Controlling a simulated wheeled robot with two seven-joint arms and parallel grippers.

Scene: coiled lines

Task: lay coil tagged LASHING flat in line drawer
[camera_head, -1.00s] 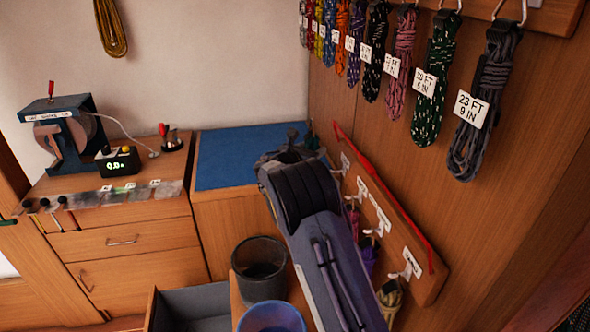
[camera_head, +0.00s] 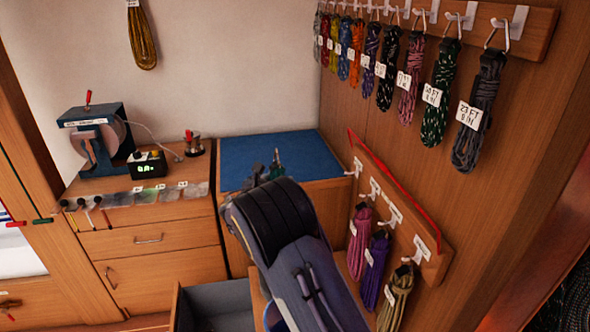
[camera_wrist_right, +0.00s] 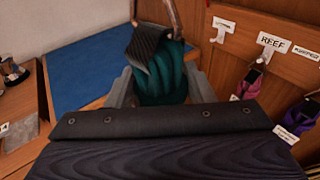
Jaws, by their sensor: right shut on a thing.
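A teal coil (camera_wrist_right: 162,80) is between the fingers of my right gripper (camera_wrist_right: 158,92) in the right wrist view, with a dark strap over its top. No tag can be read on it. In the head view my right gripper (camera_head: 268,172) is in front of the blue-topped cabinet, and only a bit of the teal coil (camera_head: 277,168) shows beyond it. An open drawer (camera_head: 215,305) with a grey inside is low in front of the cabinet, partly hidden by my right arm. My left gripper is not in view.
Pink (camera_head: 360,240), purple (camera_head: 376,270) and tan (camera_head: 396,298) coils hang on the low hook board (camera_head: 432,262); its far hook (camera_head: 355,168) is bare. Several tagged coils hang above. The blue cabinet top (camera_head: 250,155) looks clear. A winder (camera_head: 95,140) stands at left.

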